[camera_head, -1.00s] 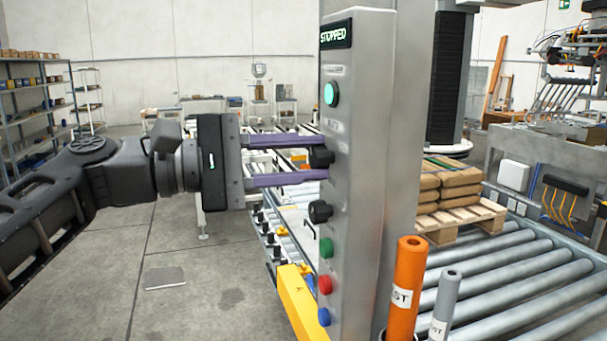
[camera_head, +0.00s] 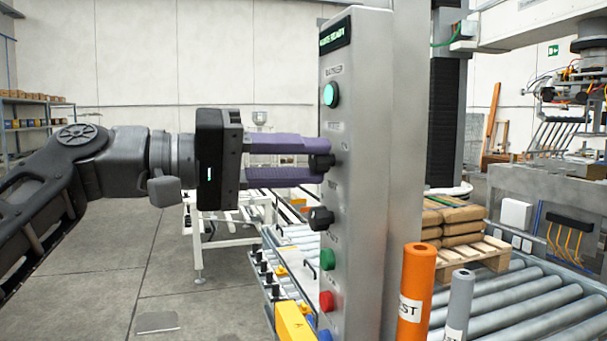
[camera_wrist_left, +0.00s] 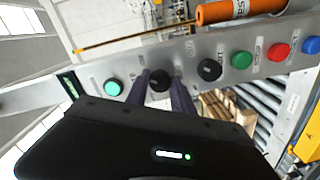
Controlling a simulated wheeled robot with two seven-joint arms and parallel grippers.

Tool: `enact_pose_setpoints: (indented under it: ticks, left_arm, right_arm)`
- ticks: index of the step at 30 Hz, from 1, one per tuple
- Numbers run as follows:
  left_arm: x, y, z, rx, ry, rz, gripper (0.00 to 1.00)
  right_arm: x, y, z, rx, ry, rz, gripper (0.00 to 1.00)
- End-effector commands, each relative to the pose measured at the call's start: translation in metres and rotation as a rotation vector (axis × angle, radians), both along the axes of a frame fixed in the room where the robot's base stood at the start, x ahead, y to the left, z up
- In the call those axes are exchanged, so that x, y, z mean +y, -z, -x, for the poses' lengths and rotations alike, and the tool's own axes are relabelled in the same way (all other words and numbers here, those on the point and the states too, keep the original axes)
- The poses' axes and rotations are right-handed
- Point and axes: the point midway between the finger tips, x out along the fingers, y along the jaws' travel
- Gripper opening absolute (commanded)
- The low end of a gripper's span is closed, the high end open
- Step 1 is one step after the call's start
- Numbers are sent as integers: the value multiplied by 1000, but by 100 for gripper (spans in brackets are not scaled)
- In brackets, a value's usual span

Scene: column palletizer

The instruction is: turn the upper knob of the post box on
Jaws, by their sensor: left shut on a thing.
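The grey post box (camera_head: 358,200) stands upright in the middle of the head view. Its upper knob (camera_head: 322,163) is black and sits below the lit green button (camera_head: 331,95). My left gripper (camera_head: 318,161) reaches in from the left with two purple fingers, shut on the upper knob. In the left wrist view the upper knob (camera_wrist_left: 160,81) lies between the fingertips. The lower knob (camera_head: 321,218) is black and free below it. The display (camera_head: 335,35) shows green text that seems to end in "READY". The exact angle of the upper knob is hard to tell. My right gripper is not in view.
Below the knobs are a green button (camera_head: 327,259) and a red button (camera_head: 326,301). Orange (camera_head: 416,290) and grey (camera_head: 459,306) tubes stand right of the post. A roller conveyor (camera_head: 520,290) and a pallet of sacks (camera_head: 455,225) lie behind. Floor at left is clear.

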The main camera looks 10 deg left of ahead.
Motion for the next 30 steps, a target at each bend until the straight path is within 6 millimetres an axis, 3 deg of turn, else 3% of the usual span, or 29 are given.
enact_pose_setpoints:
  ticks: [21,22,30]
  left_arm:
    - [0,2,0,-90,2,-62,0]
    - [0,2,0,-90,2,-62,30]
    - [0,1,0,-90,0,-60,50]
  right_arm:
    - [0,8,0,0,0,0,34]
    - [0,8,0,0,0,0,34]
    - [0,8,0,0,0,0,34]
